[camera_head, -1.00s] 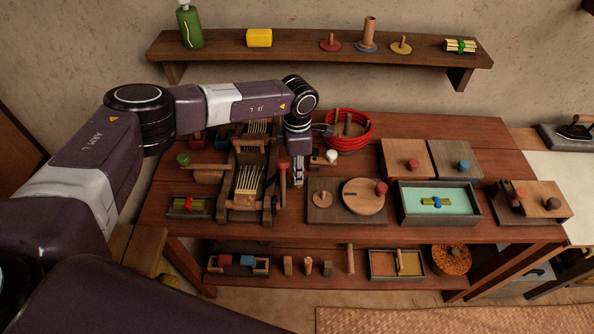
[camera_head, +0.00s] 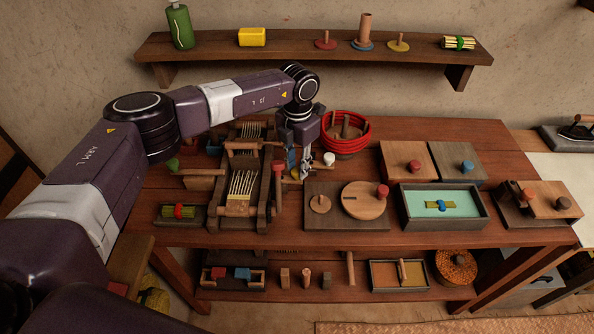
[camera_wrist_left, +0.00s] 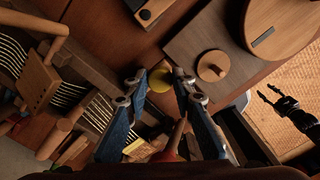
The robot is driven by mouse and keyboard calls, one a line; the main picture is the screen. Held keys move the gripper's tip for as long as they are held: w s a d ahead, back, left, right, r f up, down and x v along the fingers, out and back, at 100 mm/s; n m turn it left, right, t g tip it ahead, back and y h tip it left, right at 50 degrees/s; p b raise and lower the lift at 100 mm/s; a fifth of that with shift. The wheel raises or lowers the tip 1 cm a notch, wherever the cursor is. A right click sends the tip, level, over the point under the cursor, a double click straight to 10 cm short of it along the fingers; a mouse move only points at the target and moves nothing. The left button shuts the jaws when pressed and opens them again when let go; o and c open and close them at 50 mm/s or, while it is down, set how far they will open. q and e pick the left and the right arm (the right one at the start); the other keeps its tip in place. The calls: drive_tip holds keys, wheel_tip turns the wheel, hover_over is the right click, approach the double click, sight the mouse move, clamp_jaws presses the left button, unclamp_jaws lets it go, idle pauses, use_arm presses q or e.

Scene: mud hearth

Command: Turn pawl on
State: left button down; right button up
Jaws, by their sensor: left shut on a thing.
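The loom-like wooden frame (camera_head: 264,212) with pale threads stands on the left of the table. A small yellow round knob (camera_head: 296,173) sits by its right side; it also shows in the left wrist view (camera_wrist_left: 160,76). I cannot tell which part is the pawl. My left gripper (camera_head: 298,166) points down there, its fingertips closed on both sides of the yellow knob. A red-topped lever (camera_head: 278,168) stands just left of the gripper and shows close to the left wrist camera (camera_wrist_left: 170,148). My right gripper (camera_wrist_left: 270,93) shows open and empty at the right of the left wrist view.
A white knob (camera_head: 329,159) and a bowl of red cord (camera_head: 345,146) stand close by the left gripper. A board with a round wooden lid (camera_head: 365,200) lies to the right. Further right are lidded boxes and a tray (camera_head: 408,222). A shelf (camera_head: 290,47) hangs above.

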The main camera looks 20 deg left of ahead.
sight(297, 169)
use_arm(q)
drive_tip(key=shift+w+n, duration=0.25)
drive_tip(key=shift+n, duration=0.15)
drive_tip(key=c, duration=1.6)
unclamp_jaws()
drive_tip(key=shift+r, duration=0.1)
wheel_tip(297, 169, up, 12)
drive_tip(key=shift+f, duration=0.1)
